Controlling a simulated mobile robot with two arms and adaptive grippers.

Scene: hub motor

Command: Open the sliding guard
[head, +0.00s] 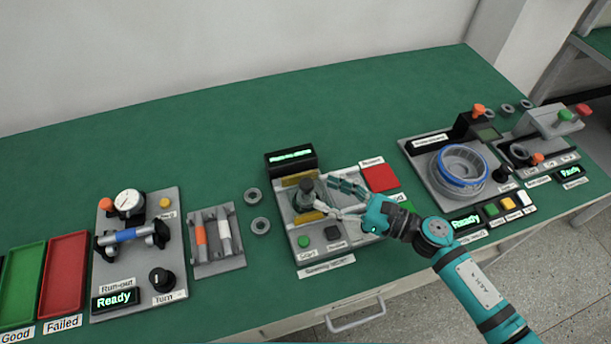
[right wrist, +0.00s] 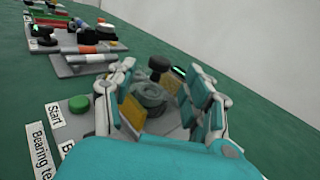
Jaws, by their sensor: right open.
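The bearing tester (head: 327,232) stands at the middle of the table. It has two yellow strips, a far one (head: 298,178) and a near one (head: 310,216), on either side of a grey round part with a dark knob (head: 306,187). I cannot tell for sure which part is the sliding guard. My right gripper (head: 330,198) is open at the tester's right side, its fingers pointing left towards the knob. In the right wrist view the knob (right wrist: 158,64) and grey round part (right wrist: 149,94) show between the spread fingers; contact cannot be told. My left gripper is out of view.
A green Start button (head: 304,241) and a dark button (head: 332,233) lie at the tester's front. A red pad (head: 380,177) is behind my gripper. The run-out station (head: 136,250) stands left, a station with a blue ring (head: 462,167) right. Loose rings (head: 260,225) lie left of the tester.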

